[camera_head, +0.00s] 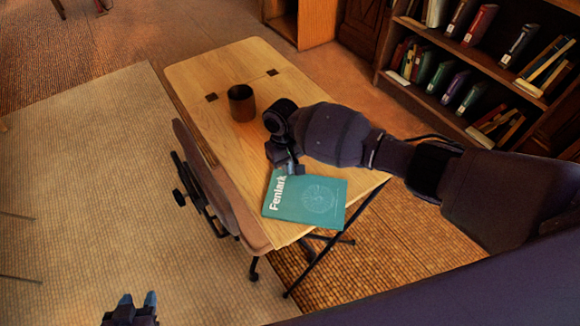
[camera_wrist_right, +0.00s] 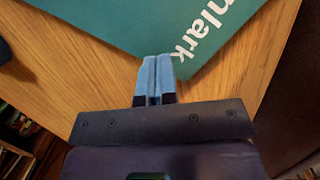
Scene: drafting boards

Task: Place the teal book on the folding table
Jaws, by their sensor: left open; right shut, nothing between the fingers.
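The teal book (camera_head: 318,200), with white lettering, lies flat on the near end of the wooden folding table (camera_head: 215,75). My right gripper (camera_head: 291,168) is at the book's far left corner, its fingers shut with nothing between them. In the right wrist view the blue fingertips (camera_wrist_right: 157,62) are together at the edge of the teal book (camera_wrist_right: 110,22); I cannot tell whether they touch it. My left gripper (camera_head: 137,302) is low at the bottom left, away from the table, open and empty.
A dark mug (camera_head: 242,103) stands on the folding table beyond the book. A chair (camera_head: 205,180) is against the table's left side. A bookshelf (camera_head: 490,60) with several books stands at the upper right. The table's far end is clear.

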